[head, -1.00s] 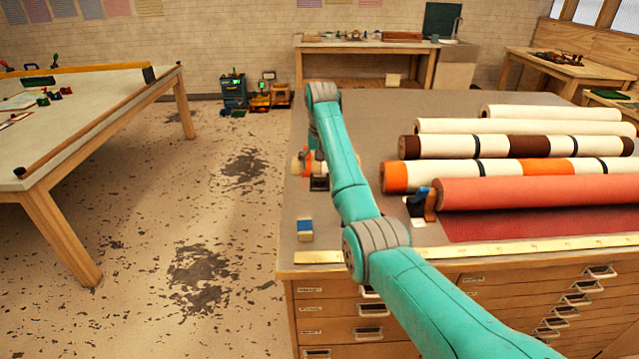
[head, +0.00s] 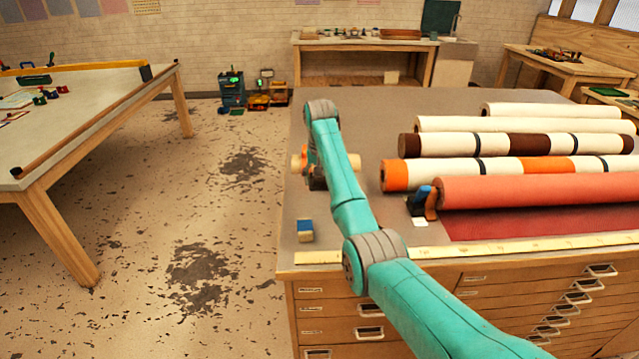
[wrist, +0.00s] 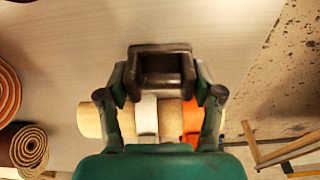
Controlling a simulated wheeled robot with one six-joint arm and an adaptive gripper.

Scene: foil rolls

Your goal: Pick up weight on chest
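A short cylinder (head: 355,161) lies on the chest top (head: 400,115), partly hidden behind my arm in the head view. In the wrist view the cylinder (wrist: 90,120) has a pale wooden end, a white band and an orange band. My gripper (wrist: 162,92) is over it with its fingers wide apart, and the cylinder runs crosswise below them. I cannot tell whether the fingers touch it. My gripper is mostly hidden by my arm in the head view. A small blue and white block (head: 305,230) sits near the chest's front left corner. I cannot tell which object is the weight.
Several foil rolls (head: 520,194) lie across the chest's right side, with a blue and brown item (head: 425,203) at their left end. A yellow ruler (head: 480,250) runs along the front edge. A table (head: 90,110) stands to the left across open floor.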

